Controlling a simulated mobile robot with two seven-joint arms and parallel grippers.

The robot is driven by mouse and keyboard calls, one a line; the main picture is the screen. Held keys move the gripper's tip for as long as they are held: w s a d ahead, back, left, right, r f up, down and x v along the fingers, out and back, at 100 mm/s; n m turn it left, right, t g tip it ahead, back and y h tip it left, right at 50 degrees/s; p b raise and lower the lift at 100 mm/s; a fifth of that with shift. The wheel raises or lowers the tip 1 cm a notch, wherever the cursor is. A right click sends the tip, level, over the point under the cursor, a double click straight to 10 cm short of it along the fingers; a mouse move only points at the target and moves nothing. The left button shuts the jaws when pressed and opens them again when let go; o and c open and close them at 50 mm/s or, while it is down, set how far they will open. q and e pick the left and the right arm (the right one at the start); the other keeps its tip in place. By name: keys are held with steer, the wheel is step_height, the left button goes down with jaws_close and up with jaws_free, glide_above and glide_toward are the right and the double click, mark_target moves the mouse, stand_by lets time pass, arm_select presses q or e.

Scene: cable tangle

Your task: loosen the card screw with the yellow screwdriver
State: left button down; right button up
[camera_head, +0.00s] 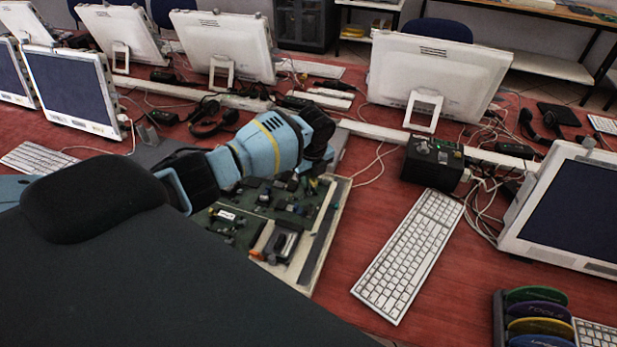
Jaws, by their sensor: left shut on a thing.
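My left arm comes in from the left over the board, and its gripper (311,174) points down at the board's upper right part. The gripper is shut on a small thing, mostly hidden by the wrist. A bit of yellow, likely the yellow screwdriver (312,187), shows just below the fingers. The green circuit board (240,232) lies in a pale-edged tray (331,222) on the red table. A grey block (288,240) and an orange-edged strip (262,238) sit on its near right part. The card screw is too small to make out. My right gripper is not in view.
A white keyboard (408,255) lies right of the tray. A black box (432,163) with cables stands behind it. Several monitors line the table. A rack of coloured discs (537,312) is at bottom right. A large dark panel covers the lower left.

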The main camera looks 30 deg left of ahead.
arm_select(q)
steer(key=shift+n, duration=0.6)
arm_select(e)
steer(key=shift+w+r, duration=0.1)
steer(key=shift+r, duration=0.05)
